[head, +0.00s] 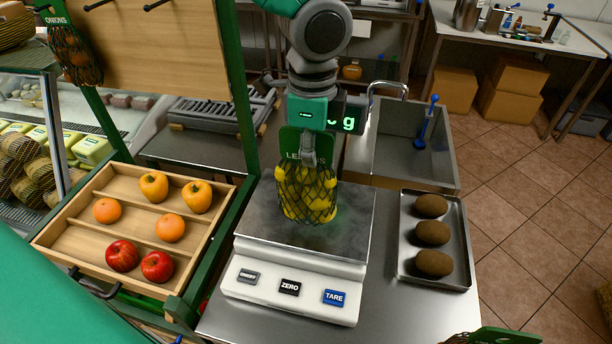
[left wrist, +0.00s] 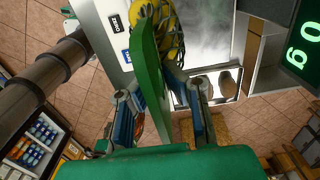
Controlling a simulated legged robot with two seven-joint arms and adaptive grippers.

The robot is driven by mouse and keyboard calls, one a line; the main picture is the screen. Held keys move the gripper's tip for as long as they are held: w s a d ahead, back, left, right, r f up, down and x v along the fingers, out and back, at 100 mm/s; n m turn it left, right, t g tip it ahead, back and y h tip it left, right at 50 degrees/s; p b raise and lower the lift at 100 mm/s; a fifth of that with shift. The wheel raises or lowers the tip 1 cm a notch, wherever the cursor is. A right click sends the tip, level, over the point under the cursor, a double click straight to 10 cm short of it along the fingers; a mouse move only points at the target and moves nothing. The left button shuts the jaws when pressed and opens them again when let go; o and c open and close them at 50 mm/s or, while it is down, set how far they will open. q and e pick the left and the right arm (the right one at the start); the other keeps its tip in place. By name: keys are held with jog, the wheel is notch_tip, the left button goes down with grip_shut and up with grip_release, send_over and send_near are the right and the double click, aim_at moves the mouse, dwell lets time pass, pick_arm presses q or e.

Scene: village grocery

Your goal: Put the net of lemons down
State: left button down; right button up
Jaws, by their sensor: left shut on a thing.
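The net of lemons (head: 306,197), yellow fruit in dark mesh under a green header card (head: 293,140), hangs upright over the metal plate of the scale (head: 255,222). I cannot tell whether its bottom touches the plate. My left gripper (head: 309,150) is shut on the header card, above the fruit. In the left wrist view, the green card (left wrist: 150,75) stands between the two fingers (left wrist: 165,115), with the lemons (left wrist: 172,30) beyond it. The scale's lit display (head: 348,124) is partly hidden by the gripper; the left wrist view shows "0 g". My right gripper is not in view.
A wooden tray (head: 78,222) of peppers, oranges and apples lies left of the scale. A metal tray (head: 424,279) with brown oval items lies right. A sink (head: 400,150) is behind. Another green card (head: 505,336) with netting shows at the bottom edge.

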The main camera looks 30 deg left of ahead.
aim_at(308, 175)
pick_arm(q)
jog(key=shift+w+f, duration=0.1)
jog(key=shift+f, duration=0.65)
jog(key=f, duration=0.1)
jog(key=a+f, duration=0.1)
jog(key=f, duration=0.1)
jog(key=shift+a, duration=0.1)
jog(key=shift+a+f, duration=0.1)
jog(key=shift+f, duration=0.3)
jog(key=shift+d, duration=0.45)
jog(key=c, duration=1.7)
grip_release()
jog(key=shift+d, duration=0.15)
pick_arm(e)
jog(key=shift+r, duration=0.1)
